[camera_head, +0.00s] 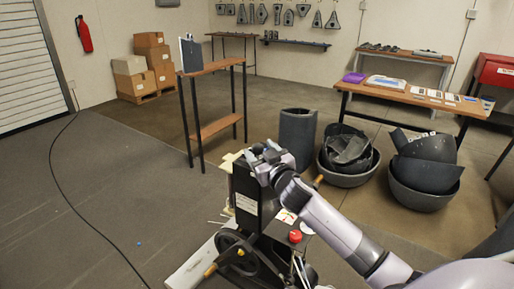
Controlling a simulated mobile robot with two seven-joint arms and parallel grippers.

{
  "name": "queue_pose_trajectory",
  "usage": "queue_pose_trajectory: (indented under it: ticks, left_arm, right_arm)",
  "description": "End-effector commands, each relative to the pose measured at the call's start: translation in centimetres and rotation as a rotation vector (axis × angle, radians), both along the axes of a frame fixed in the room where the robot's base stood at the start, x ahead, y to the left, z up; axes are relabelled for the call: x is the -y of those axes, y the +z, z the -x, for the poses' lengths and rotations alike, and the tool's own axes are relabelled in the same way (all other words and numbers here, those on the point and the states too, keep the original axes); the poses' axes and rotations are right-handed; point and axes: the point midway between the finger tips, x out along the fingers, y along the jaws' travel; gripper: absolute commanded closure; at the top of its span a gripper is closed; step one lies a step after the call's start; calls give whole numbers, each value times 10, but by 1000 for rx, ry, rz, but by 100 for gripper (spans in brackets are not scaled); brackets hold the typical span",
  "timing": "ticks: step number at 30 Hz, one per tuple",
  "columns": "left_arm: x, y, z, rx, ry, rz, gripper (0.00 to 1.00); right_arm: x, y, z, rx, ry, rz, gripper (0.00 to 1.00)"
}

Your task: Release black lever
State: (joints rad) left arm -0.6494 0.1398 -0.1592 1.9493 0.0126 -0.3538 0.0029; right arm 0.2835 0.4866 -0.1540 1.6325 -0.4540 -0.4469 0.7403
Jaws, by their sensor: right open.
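A black machine (247,195) stands in the lower middle of the head view, with a dark handwheel (228,243), an orange-tipped handle (210,270) and a red button (295,237). My right arm reaches in from the lower right, and its gripper (262,157) is at the top of the machine. The right gripper is open. The black lever cannot be told apart clearly; the gripper and wrist cover part of the machine's top. I cannot tell whether the fingers touch anything. My left gripper is not in view.
Behind the machine stand a dark cylinder (298,138) and grey tubs (346,178) (420,198) with dark curved pieces. A tall narrow table (212,67) is behind to the left. A black cable (52,165) crosses the open floor at left.

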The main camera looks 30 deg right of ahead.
Motion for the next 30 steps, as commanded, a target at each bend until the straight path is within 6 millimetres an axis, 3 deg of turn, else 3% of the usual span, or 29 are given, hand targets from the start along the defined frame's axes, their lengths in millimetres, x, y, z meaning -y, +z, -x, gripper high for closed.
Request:
queue_pose_trajectory:
  ticks: [9,27,30]
  left_arm:
    - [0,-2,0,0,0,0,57]
    - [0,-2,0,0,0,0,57]
    - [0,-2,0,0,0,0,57]
  right_arm:
    - [-5,1,26,2,0,1,38]
    - [-5,1,27,1,0,1,38]
    - [-10,-10,31,-19,10,-3,38]
